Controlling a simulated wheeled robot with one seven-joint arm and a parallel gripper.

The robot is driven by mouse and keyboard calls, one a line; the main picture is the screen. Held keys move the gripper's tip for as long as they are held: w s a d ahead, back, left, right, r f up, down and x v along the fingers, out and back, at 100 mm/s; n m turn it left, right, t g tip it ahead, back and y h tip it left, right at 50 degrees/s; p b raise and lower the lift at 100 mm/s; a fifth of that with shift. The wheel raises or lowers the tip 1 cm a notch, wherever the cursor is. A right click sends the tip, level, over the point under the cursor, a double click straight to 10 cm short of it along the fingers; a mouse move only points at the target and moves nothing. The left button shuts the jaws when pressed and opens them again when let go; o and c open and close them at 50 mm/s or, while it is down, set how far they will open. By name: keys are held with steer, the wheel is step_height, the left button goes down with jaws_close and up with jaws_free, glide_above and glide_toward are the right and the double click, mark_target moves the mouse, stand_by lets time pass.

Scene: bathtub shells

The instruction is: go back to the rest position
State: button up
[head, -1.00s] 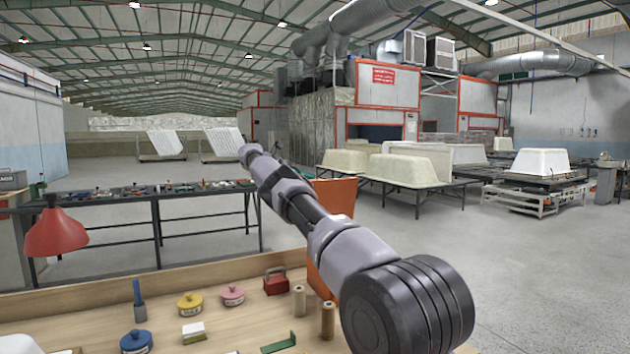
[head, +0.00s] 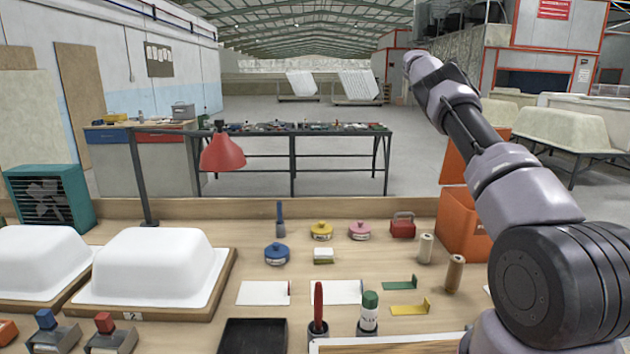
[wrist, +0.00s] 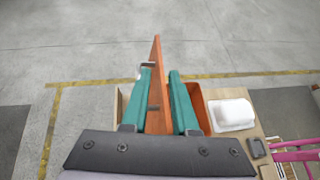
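In the wrist view my gripper (wrist: 163,100) has two teal fingers spread apart with a gap between them. The upright lid of the orange bin (wrist: 156,85) shows in that gap; I see no contact with it. In the head view my arm reaches up and away at the right, and my gripper is out of sight. The orange bin (head: 463,215) stands at the bench's right rear, partly hidden behind my arm.
The workbench (head: 200,208) carries white tub shells (head: 155,265), a black tray (head: 253,336), tins and small tools. A red lamp (head: 222,152) stands at its rear left. Beyond are a dark table (head: 340,134), large tub shells (head: 560,125) and open floor.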

steer(key=s+r+m+t+y, duration=0.2)
steer(key=s+r+m+y, duration=0.2)
steer(key=s+r+m, duration=0.45)
steer(key=s+a+r+m+t+y, duration=0.1)
steer(key=s+a+y, duration=0.15)
steer(key=s, duration=0.35)
steer(key=s+a+r+m+t+y, duration=0.1)
steer(key=s+a+y, duration=0.1)
steer(key=s+a, duration=0.3)
steer(key=s+a+f+m+t+y, duration=0.1)
steer(key=s+a+m+t+y, duration=0.3)
steer(key=s+a, duration=1.05)
steer(key=s+a+f+m, duration=0.3)
steer(key=s+a+f, duration=0.1)
steer(key=s, duration=0.4)
steer(key=s+a+f+m, duration=0.3)
steer(key=s+a+f, duration=0.1)
steer(key=s, duration=0.4)
steer(key=shift+a+t+y, duration=0.3)
steer(key=shift+t+y, duration=0.1)
steer(key=shift+y, duration=0.05)
